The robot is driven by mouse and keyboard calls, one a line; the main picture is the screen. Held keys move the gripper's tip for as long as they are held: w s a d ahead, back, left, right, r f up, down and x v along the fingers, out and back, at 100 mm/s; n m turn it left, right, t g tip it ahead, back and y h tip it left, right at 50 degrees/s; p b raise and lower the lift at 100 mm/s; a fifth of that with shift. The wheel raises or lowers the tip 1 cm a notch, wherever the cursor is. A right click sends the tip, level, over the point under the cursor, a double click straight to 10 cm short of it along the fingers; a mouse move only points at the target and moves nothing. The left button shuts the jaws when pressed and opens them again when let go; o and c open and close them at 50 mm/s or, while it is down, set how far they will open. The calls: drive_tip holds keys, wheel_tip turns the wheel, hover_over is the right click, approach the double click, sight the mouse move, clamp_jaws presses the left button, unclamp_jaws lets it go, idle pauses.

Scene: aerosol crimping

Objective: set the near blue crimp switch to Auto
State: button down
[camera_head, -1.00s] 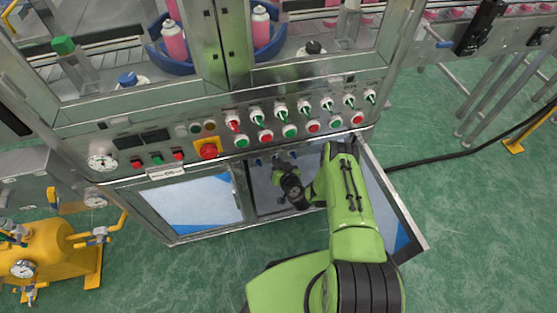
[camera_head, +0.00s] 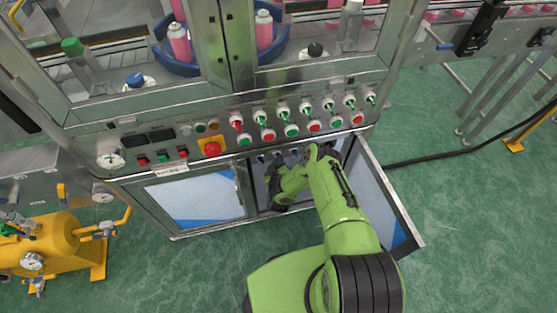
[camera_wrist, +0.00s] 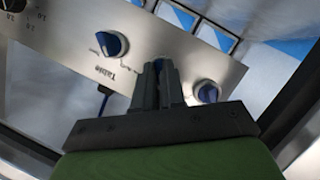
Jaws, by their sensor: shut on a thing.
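In the wrist view, my gripper (camera_wrist: 163,78) is at a metal panel (camera_wrist: 215,68). Its fingers are shut on a blue switch that they almost wholly hide, so I cannot tell its setting. Another blue switch (camera_wrist: 207,92) is close to the right of my fingers. In the head view, my gripper (camera_head: 275,178) is inside the open cabinet under the console, and small blue switches (camera_head: 261,159) show above it.
The open cabinet door (camera_head: 388,198) stands to the right of my arm. A closed door (camera_head: 195,200) is to the left. The console above carries several red and green knobs and a red emergency stop (camera_head: 212,149). A yellow tank (camera_head: 50,247) stands at the left.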

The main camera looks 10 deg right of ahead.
drive_tip(key=shift+n+h, duration=0.3)
drive_tip(key=shift+n, duration=0.2)
drive_tip(key=shift+f+p, duration=0.1)
drive_tip(key=shift+p, duration=0.2)
drive_tip(key=c, duration=1.2)
unclamp_jaws()
